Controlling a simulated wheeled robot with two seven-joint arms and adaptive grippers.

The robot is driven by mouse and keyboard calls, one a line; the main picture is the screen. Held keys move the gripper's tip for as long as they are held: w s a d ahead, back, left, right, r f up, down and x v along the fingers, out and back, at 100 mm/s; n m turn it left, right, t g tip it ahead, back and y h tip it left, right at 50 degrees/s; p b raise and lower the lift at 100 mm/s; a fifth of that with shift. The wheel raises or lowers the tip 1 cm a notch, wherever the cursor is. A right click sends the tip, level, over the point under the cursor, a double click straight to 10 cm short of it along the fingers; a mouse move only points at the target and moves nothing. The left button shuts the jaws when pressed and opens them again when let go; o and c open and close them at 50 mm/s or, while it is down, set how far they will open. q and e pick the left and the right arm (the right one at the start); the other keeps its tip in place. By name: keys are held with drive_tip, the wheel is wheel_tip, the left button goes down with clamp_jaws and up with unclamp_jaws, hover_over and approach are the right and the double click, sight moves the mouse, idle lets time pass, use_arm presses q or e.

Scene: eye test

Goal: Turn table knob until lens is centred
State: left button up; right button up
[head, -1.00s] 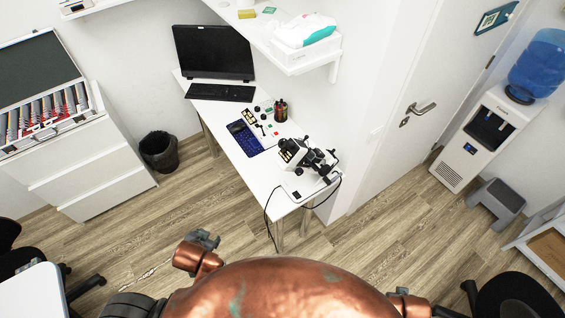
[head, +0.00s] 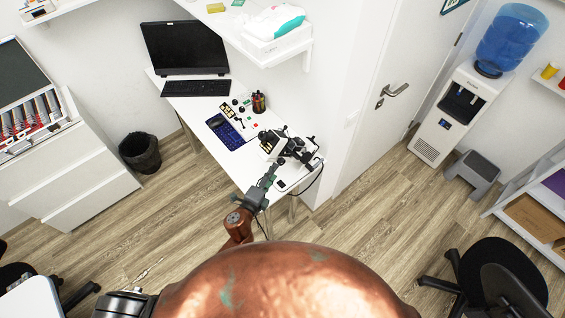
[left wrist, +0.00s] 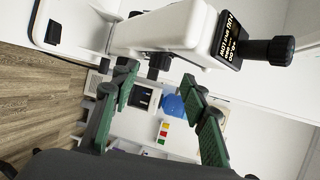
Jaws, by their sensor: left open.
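A white and black lens-measuring instrument (head: 284,148) stands near the front end of the white table (head: 205,110). My left gripper (head: 269,176) is just in front of it. In the left wrist view, the instrument's white body (left wrist: 170,30) fills the top, with a black eyepiece-like end (left wrist: 268,50) to the right. My left gripper (left wrist: 159,78) is open, its green-padded fingers apart. A small dark knob-like part (left wrist: 158,62) shows between the fingertips, beyond or near them; contact cannot be told. I cannot make out the lens or which part is the table knob. My right gripper is not in view.
A blue mat (head: 226,132), a pen holder (head: 258,102), a keyboard (head: 195,88) and a monitor (head: 184,47) occupy the table behind. A wall shelf (head: 262,50) overhangs its right side. A black cable (head: 268,222) hangs off the front edge. A water cooler (head: 462,110) stands right.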

sight(282, 163)
use_arm(q)
drive_tip(key=x, duration=0.8)
drive_tip(key=shift+s+d+f+b, duration=0.1)
drive_tip(key=shift+s+d+b, duration=0.05)
drive_tip(key=shift+d+b, duration=0.2)
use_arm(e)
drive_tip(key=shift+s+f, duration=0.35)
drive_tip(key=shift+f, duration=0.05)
